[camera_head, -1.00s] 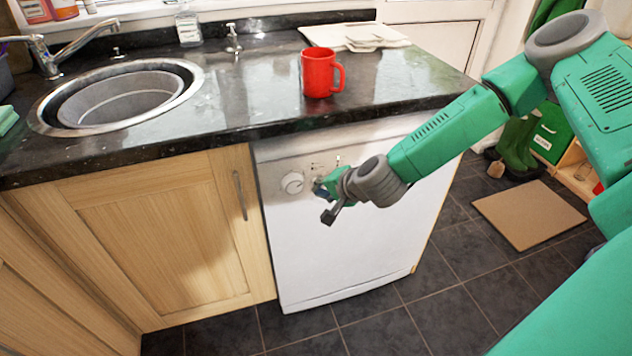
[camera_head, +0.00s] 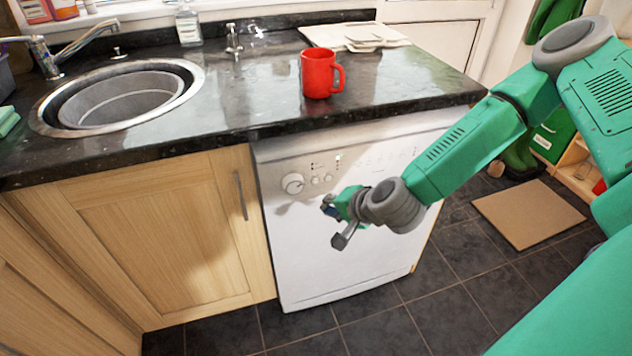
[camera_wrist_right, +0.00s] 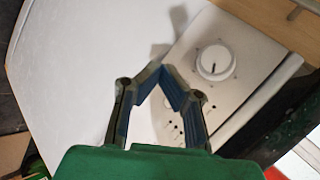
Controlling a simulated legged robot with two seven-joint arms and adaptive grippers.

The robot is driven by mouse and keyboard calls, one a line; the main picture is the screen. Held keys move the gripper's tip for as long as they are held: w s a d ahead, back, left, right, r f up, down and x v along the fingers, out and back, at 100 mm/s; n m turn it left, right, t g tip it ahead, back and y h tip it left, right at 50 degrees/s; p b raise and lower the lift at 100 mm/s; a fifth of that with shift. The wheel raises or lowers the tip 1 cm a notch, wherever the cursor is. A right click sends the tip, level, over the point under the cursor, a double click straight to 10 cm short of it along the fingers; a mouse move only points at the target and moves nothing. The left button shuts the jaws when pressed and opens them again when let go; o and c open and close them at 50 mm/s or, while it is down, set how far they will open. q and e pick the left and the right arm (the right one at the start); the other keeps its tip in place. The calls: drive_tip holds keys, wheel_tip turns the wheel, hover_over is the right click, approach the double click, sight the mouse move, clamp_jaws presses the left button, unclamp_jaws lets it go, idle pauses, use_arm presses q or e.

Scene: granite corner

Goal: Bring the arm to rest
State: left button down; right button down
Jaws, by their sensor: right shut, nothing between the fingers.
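My right gripper (camera_head: 336,224) is shut and empty. In the head view it hangs in front of the white dishwasher (camera_head: 350,265), below the counter edge, at the end of my green right arm. In the right wrist view its fingertips (camera_wrist_right: 163,74) come together, with the white dishwasher front (camera_wrist_right: 80,50) and its round dial (camera_wrist_right: 215,62) behind them. I cannot tell the exact gap between gripper and dishwasher. My left gripper is not in view.
A red mug (camera_head: 318,75) stands upright on the dark granite counter (camera_head: 250,95). A round sink (camera_head: 120,95) is at the left. Pale boards (camera_head: 355,36) lie at the back. A brown mat (camera_head: 528,214) lies on the tiled floor (camera_head: 460,285) at the right.

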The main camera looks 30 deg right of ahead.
drive_tip(key=shift+s+a, duration=0.1)
idle(0.4)
drive_tip(key=s+a+f+n+g+y, duration=0.1)
drive_tip(key=s+a+f+n+g, duration=0.55)
drive_tip(key=s, duration=0.75)
drive_tip(key=s+d+f+n+g+h, duration=0.1)
drive_tip(key=s+d+f+n, duration=0.1)
drive_tip(key=s+n, duration=0.2)
drive_tip(key=s+d+f+n+g+h, duration=0.1)
drive_tip(key=s+n, duration=0.3)
drive_tip(key=s, duration=0.4)
drive_tip(key=shift+s+d+f+h, duration=0.4)
drive_tip(key=shift+d+f, duration=0.15)
drive_tip(key=shift+f, duration=0.1)
drive_tip(key=shift+w+a+g, duration=0.1)
drive_tip(key=shift+g, duration=0.15)
